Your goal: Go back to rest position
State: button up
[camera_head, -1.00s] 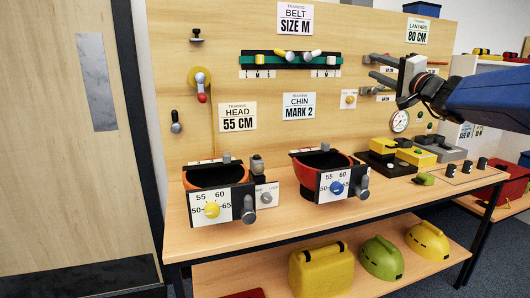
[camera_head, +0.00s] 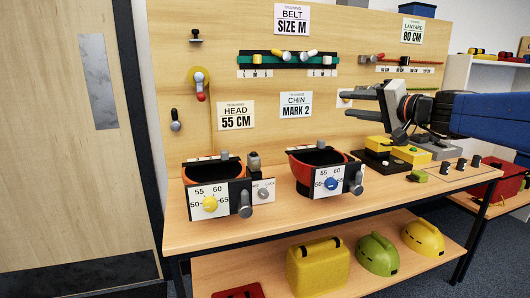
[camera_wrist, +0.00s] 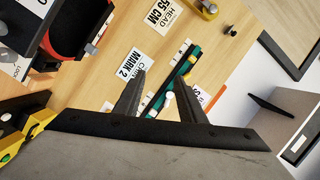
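My gripper (camera_head: 356,104) is at the right in the head view, in front of the board and above the bench. Its two fingers point left and stand apart with nothing between them. In the wrist view my gripper (camera_wrist: 160,98) also shows its two fingers spread and empty. Behind them, farther off, are the green belt strip (camera_wrist: 178,80) and the CHIN MARK 2 sign (camera_wrist: 132,65). My gripper touches nothing that I can see.
Two helmet stations with dials, the left one (camera_head: 222,203) and the right one (camera_head: 329,182), stand on the bench. A yellow block device (camera_head: 398,150) is below my gripper. The lanyard rail (camera_head: 405,62) is on the board above. A yellow case (camera_head: 320,268) and helmets fill the lower shelf.

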jog(key=s+a+f+n+g+h, duration=0.1)
jog(key=s+a+f+n+g, duration=0.15)
jog(key=s+f, duration=0.6)
jog(key=s+a+f+n+g+h, duration=0.1)
jog(key=s+a+f+g+h, duration=0.15)
jog(key=s+f, duration=0.6)
jog(key=s+d+f+n+g+h, duration=0.1)
jog(key=s+d+f+g+h, duration=0.1)
jog(key=s+d+f, duration=0.3)
jog(key=s+d+f+n+g+h, duration=0.1)
jog(key=s+d+f+h, duration=0.3)
jog(key=s+f, duration=0.8)
jog(key=shift+s+d+f+g, duration=0.15)
jog(key=shift+d+f+g, duration=0.25)
jog(key=shift+f+g, duration=0.2)
